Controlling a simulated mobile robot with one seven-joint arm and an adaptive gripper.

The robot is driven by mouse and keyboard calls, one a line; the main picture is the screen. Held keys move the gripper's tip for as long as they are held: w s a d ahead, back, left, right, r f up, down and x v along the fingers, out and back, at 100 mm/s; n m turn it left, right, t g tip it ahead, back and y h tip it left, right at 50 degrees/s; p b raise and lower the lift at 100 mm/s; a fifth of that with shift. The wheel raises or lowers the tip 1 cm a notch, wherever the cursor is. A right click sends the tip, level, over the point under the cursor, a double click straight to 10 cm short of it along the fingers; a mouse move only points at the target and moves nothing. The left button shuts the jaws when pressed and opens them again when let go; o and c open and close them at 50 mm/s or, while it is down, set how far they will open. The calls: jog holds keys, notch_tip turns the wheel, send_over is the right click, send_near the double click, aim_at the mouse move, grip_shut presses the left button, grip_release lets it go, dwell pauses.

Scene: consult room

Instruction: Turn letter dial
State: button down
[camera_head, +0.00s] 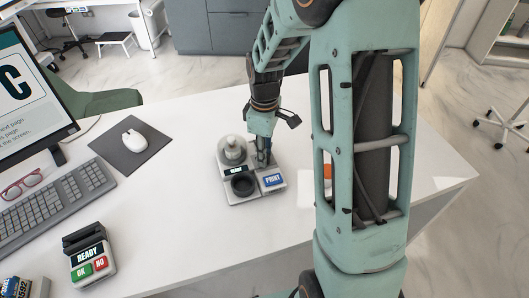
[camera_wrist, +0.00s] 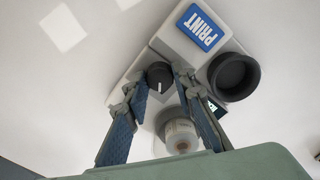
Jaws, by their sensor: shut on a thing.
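The letter dial (camera_wrist: 159,74) is a small black round knob with a white pointer line, on a light grey printing device (camera_head: 233,200). My gripper (camera_wrist: 160,82) has a fingertip on each side of the dial and is shut on it. In the head view my gripper (camera_head: 262,159) reaches down onto the device's back right and hides the dial. A blue PRINT button (camera_head: 272,180), a black round cup (camera_head: 243,186) and a small dark display (camera_head: 236,170) are beside it. A pale rounded part (camera_head: 232,148) stands at the back left.
A mouse (camera_head: 134,140) on a dark mat (camera_head: 122,160), a keyboard (camera_head: 60,205), red glasses (camera_head: 22,183) and a monitor (camera_head: 28,95) are at the left. A card reader showing READY (camera_head: 88,255) is at the front left.

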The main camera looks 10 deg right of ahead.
jog(key=m, duration=0.4)
jog(key=shift+m, duration=0.3)
jog(key=m, duration=0.4)
jog(key=shift+r+m, duration=0.1)
jog(key=shift+m, duration=0.2)
jog(key=m+p, duration=0.1)
jog(key=m, duration=0.3)
jog(key=shift+w+m+p, duration=0.1)
jog(key=shift+m+p, duration=0.2)
jog(key=shift+m, duration=1.7)
jog(key=c, duration=1.9)
grip_release()
